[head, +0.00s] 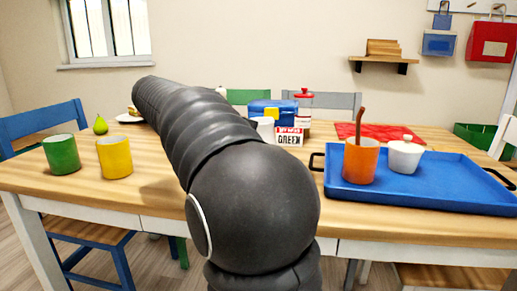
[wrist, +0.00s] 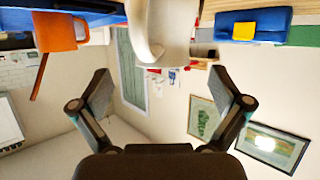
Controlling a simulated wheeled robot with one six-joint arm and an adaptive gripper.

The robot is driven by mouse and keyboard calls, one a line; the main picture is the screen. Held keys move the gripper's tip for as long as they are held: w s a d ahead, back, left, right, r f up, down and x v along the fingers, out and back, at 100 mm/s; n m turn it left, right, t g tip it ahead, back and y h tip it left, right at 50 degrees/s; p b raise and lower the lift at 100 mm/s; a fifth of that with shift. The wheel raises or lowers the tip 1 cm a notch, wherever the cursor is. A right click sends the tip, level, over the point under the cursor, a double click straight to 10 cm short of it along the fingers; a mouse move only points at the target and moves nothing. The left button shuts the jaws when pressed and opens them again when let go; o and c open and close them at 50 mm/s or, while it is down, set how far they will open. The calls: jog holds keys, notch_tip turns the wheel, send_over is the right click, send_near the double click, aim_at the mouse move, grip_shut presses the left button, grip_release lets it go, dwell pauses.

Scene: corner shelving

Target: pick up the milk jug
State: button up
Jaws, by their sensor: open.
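The milk jug appears to be the white vessel (wrist: 172,22) at the top centre of the wrist view, which is turned upside down. Its rim points down in that picture, and its top edge is cut off. My gripper (wrist: 160,85) is open and empty, with its two fingers spread wide. The jug lies ahead of the gap between the fingers, apart from both. In the head view a white vessel (head: 264,127), likely the same jug, shows partly behind my arm. My gripper is hidden behind my arm there.
A blue tray (head: 440,194) holds an orange mug (head: 361,163) with a stick and a white lidded bowl (head: 405,157). Green (head: 61,154) and yellow (head: 115,158) cups stand left.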

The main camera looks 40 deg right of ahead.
jog(key=shift+x, duration=3.3)
jog(key=shift+w+r, duration=0.1)
jog(key=c, duration=1.6)
